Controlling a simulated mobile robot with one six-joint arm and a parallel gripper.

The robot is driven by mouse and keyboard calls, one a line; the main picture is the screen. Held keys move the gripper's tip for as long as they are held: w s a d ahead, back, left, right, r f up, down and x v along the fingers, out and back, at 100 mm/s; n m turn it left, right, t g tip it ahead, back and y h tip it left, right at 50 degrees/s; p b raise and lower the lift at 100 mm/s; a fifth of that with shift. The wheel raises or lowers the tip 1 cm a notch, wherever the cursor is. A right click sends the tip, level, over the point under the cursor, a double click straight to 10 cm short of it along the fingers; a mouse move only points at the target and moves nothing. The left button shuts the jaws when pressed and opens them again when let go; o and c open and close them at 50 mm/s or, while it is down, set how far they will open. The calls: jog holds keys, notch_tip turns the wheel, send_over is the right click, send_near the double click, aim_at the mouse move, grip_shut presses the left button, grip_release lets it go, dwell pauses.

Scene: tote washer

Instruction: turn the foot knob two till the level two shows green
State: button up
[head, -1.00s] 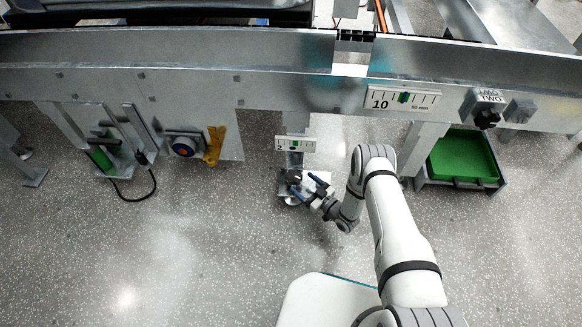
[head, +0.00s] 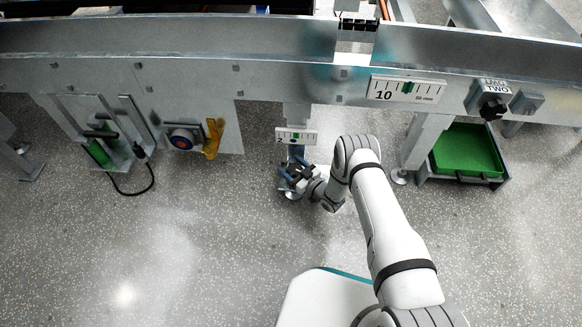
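The level two plate (head: 284,139) is a small white plate marked 2 on the leg below the beam. A small dark marker and a bit of green show near its middle; I cannot tell exactly how they line up. Foot knob two is at the bottom of that leg, mostly hidden by my gripper, above the grey foot (head: 289,193). My gripper (head: 295,168) is down at the leg just below the plate. Its blue fingers stand apart, one on each side of the leg's lower end. I cannot tell whether they touch the knob.
A scale marked 10 (head: 384,94) and a black knob (head: 493,111) labelled TWO are on the beam (head: 270,84). A yellow handle (head: 213,140) hangs to the left. A green tray (head: 466,151) stands at right. The floor in front is clear.

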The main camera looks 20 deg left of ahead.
jog(key=c, duration=0.7)
jog(key=shift+m+t+h, duration=0.6)
jog(key=shift+m+t, duration=0.2)
jog(key=shift+t, duration=0.3)
jog(key=shift+c, duration=0.2)
jog(key=shift+w+d+m+t+h+p, duration=0.1)
jog(key=shift+w+m+t+h+p, duration=0.1)
jog(key=shift+m+t+h, duration=0.7)
jog(key=shift+w+d+m+t+h+p, duration=0.1)
jog(key=shift+m+t+h+p, duration=0.05)
jog(key=shift+m+t+h, duration=0.75)
jog(key=o, duration=1)
jog(key=shift+s, duration=0.1)
